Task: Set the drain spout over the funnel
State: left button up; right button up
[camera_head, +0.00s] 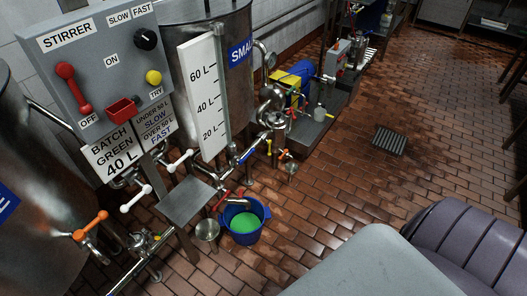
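A small round steel vessel (207,231), which looks like the funnel, stands low beside a blue bucket (256,231) holding green liquid. A short pipe with red parts (226,199), possibly the drain spout, sits just above and between the two. Another small steel cup (290,168) sits farther back under orange and yellow fittings. Neither of my grippers is in view.
A stirrer panel (107,70) stands at the left in front of steel tanks (245,110). Several valves with white and orange handles line the pipes below. A steel plate (186,200) juts out above the steel vessel. The tiled floor (335,190) is open, with a drain grate (389,141).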

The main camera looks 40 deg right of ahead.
aim_at(239, 201)
jog(key=z, duration=0.8)
jog(key=u, duration=0.2)
jog(key=i+l+u, duration=0.15)
jog(key=l+u, duration=0.9)
jog(key=l, duration=1.2)
jog(key=k+l+u, duration=0.15)
jog(key=l, duration=0.55)
jog(key=l+u, duration=0.1)
jog(key=l, duration=0.55)
jog(key=k+l, duration=0.1)
jog(key=l, duration=0.55)
jog(key=i+u, duration=0.05)
